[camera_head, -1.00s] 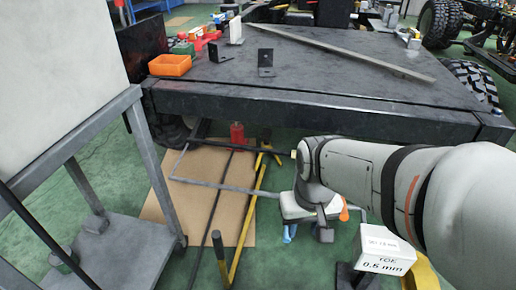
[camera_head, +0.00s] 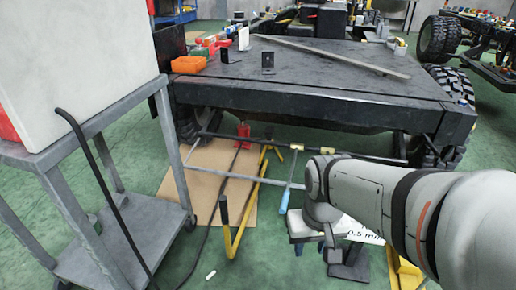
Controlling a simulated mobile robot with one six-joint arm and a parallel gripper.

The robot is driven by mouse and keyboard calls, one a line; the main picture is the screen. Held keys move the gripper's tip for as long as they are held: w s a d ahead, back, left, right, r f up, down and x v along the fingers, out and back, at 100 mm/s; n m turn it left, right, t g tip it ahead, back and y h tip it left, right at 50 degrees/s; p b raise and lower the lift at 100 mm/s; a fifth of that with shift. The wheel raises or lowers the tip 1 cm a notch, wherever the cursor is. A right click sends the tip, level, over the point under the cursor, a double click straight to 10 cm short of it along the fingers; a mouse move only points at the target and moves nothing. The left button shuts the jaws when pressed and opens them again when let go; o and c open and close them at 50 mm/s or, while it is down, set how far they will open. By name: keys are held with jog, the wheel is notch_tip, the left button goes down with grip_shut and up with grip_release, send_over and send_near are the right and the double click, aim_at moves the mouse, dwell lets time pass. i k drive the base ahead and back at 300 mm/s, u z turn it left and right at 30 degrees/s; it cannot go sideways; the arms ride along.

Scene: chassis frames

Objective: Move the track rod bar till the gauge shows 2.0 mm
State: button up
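The track rod (camera_head: 360,156) runs crosswise under the chassis front, with brass-coloured fittings on it. A thin bar with a blue handle (camera_head: 284,200) hangs down and forward from one fitting. The white gauge box (camera_head: 366,237) stands low on the floor side, mostly hidden by my arm; "0.5 m" of its lettering shows. My gripper (camera_head: 332,256) points down at the end of my arm, right of the blue handle and apart from it, in front of the gauge. Its fingers are too small and covered to tell open from shut.
A grey trolley (camera_head: 95,150) stands at the left. A yellow bar with a black grip (camera_head: 236,225) stands over the cardboard sheet (camera_head: 205,180). The dark chassis top (camera_head: 320,75) carries an orange bin (camera_head: 188,64) and brackets. Green floor is open in front.

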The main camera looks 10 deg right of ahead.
aim_at(298, 147)
jog(key=z, duration=0.15)
jog(key=i, duration=0.85)
jog(key=u, duration=0.05)
